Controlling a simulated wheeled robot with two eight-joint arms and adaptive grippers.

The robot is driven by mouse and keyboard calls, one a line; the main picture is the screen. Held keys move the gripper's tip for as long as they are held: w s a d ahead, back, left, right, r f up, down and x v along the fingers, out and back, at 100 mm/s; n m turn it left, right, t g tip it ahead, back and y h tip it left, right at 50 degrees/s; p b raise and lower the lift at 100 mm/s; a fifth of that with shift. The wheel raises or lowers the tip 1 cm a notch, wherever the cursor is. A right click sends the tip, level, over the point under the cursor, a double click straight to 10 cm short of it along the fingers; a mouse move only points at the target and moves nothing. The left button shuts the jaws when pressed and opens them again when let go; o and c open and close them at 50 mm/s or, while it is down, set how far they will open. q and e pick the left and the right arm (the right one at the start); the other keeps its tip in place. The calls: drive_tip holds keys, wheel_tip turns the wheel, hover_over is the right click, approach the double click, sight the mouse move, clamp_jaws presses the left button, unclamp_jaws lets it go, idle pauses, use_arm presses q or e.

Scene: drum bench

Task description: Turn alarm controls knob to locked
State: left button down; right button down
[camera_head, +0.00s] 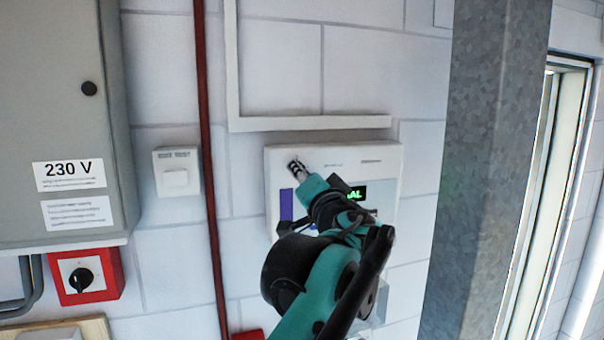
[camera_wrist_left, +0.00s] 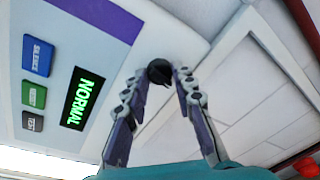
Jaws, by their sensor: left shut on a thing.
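The white alarm panel (camera_head: 380,160) is on the block wall, with its green display (camera_head: 357,193) partly behind my arm. In the left wrist view the display (camera_wrist_left: 82,99) reads NORMAL, beside blue, green and dark buttons (camera_wrist_left: 36,93). A small black knob (camera_wrist_left: 159,72) sits near the panel's edge. My left gripper (camera_head: 296,165) is at the panel's upper left corner. In the wrist view its fingertips (camera_wrist_left: 161,73) are on either side of the knob, shut on it. The knob's position markings cannot be read. My right gripper is in neither view.
A grey cabinet (camera_head: 55,110) marked 230 V stands at the left, above a red box with a black rotary switch (camera_head: 80,277). A white wall switch (camera_head: 176,172) and a red pipe (camera_head: 205,130) lie between. A metal column (camera_head: 485,150) stands right of the panel.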

use_arm(q)
drive_tip(key=shift+f+n+y, duration=0.1)
drive_tip(key=shift+n+y, duration=0.2)
drive_tip(key=shift+n, duration=0.7)
drive_tip(key=c, duration=1.2)
unclamp_jaws()
drive_tip(key=v, duration=1.2)
